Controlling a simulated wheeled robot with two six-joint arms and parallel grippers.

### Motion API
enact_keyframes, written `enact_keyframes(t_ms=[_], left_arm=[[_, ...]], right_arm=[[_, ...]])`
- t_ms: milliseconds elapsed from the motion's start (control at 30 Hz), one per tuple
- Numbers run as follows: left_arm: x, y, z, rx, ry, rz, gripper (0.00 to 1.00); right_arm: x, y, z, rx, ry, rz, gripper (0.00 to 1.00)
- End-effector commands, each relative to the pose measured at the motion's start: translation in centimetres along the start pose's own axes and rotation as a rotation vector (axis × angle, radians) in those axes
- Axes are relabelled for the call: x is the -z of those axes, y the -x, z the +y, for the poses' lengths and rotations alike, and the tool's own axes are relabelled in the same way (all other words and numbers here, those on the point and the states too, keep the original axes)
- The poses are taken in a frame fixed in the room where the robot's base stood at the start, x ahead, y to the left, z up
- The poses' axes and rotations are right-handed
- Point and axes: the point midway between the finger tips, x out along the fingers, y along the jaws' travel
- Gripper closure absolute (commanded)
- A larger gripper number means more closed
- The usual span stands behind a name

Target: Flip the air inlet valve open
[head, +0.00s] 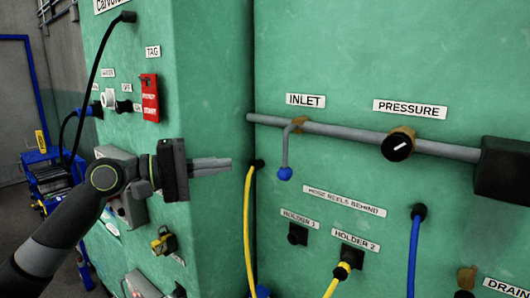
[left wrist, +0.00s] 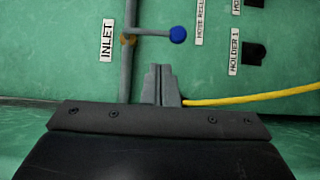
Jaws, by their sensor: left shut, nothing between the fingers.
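The air inlet valve is a grey lever with a blue ball end (head: 285,173), under the INLET label (head: 306,100). In the head view its lever hangs down from a brass fitting (head: 299,124) on the grey pipe (head: 340,131). My left gripper (head: 230,162) is shut and empty, to the left of the lever and apart from it. In the left wrist view the shut fingers (left wrist: 158,68) point toward the panel, with the blue ball (left wrist: 177,34) just beyond the tips. My right gripper is not in view.
A black pressure knob (head: 397,147) sits on the pipe to the right. A yellow hose (head: 249,220) runs down close to the gripper. A blue hose (head: 413,250) hangs further right. A red tag (head: 150,98) is on the left panel face. The panel around the lever is mostly clear.

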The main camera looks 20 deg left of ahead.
Motion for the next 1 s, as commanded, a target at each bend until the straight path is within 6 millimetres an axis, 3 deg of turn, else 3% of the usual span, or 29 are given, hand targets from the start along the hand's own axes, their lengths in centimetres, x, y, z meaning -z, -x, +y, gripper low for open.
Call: enact_keyframes(t_ms=[700, 1000], left_arm=[[0.0, -8.2, 0.3, -0.004, 0.004, 0.000, 1.00], [0.0, -9.7, 0.1, 0.000, 0.001, 0.002, 1.00]], right_arm=[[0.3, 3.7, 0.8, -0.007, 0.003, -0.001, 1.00], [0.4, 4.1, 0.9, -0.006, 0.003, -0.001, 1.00]])
